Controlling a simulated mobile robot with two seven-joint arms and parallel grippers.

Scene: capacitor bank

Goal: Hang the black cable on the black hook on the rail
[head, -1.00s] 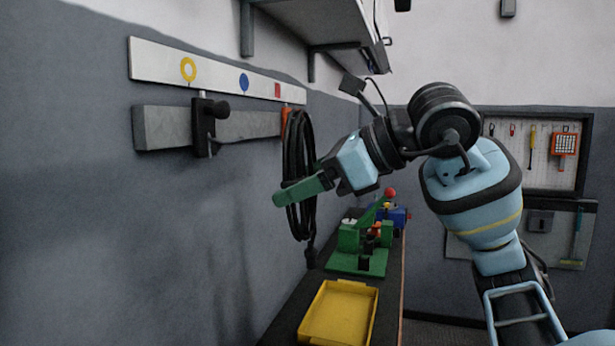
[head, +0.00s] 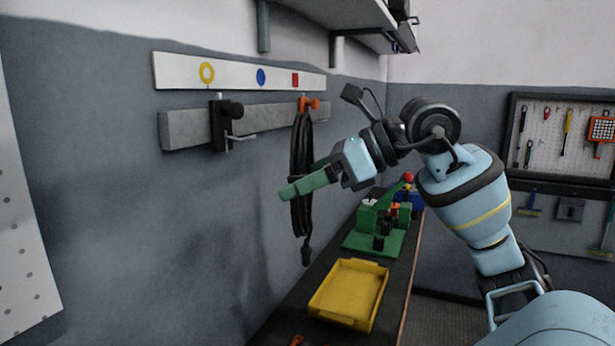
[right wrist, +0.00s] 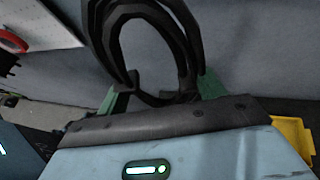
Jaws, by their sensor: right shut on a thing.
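The black cable (head: 298,160) is a long coil hanging upright in front of the wall, with a plug end dangling below. My right gripper (head: 308,184) has green fingers and is shut on the coil at its middle; the coil also shows between the fingers in the right wrist view (right wrist: 123,45). The black hook (head: 219,126) is clamped on the grey rail (head: 185,129), left of the cable, its metal prong pointing right. It is empty. The coil's top overlaps the underside of an orange hook (head: 309,104) in the picture; I cannot tell whether they touch. My left gripper is not in view.
A white strip (head: 178,70) above the rail bears a yellow ring, a blue dot and a red square. Below stand a yellow tray (head: 349,292) and a green fixture (head: 375,242) on a dark bench. A shelf (head: 350,18) juts out above. The wall below the black hook is clear.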

